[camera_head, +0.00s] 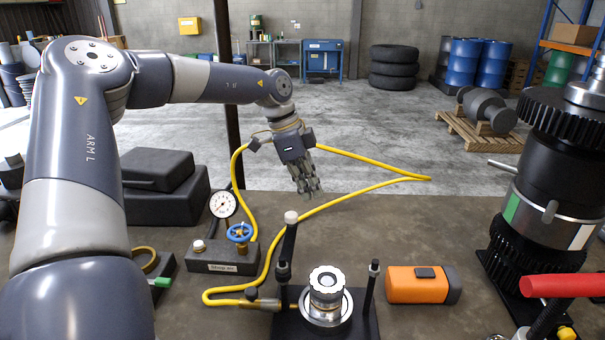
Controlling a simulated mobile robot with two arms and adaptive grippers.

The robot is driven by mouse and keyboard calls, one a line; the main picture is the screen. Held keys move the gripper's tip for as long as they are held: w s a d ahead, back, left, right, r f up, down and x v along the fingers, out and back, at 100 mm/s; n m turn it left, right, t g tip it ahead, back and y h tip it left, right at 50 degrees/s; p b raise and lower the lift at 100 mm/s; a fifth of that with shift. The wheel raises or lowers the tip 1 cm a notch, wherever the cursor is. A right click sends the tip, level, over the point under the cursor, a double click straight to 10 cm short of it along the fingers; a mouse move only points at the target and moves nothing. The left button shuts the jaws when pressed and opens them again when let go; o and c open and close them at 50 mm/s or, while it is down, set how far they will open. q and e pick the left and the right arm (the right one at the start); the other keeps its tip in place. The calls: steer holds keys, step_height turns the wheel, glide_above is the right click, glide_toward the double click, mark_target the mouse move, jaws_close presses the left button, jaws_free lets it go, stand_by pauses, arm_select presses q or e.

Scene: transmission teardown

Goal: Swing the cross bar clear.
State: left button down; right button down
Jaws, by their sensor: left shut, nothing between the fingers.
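A black base plate (288,326) at the front of the bench carries a silver, ribbed cylindrical part (326,288) in a round seat. A post stands on either side, the right post (371,285) with nothing across to it. A dark bar with a pale knob, which looks like the cross bar (289,243), runs from the left post toward the back. It does not lie over the silver part. I cannot tell whether it stands up or lies level. My left gripper (314,190) is shut and empty, beyond and above the knob, apparently apart from it.
A yellow hose (330,205) loops around from a gauge box (223,258). An orange-and-black case (418,284) lies right of the plate. A large black geared assembly (550,200) and a red handle (563,286) fill the right side. Bench is free behind the orange case.

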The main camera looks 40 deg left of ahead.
mark_target(289, 233)
arm_select(q)
steer(key=f+p, duration=0.1)
steer(key=s+a+f+p, duration=0.1)
steer(key=f, duration=0.1)
steer(key=a+f+p, duration=0.1)
steer(key=shift+s+f+p, duration=0.2)
steer(key=shift+f+p, duration=0.1)
steer(key=shift+f, duration=0.1)
steer(key=shift+s+a+n+b, duration=0.35)
steer(key=shift+a+n, duration=0.05)
steer(key=shift+a, duration=0.15)
stand_by(0.6)
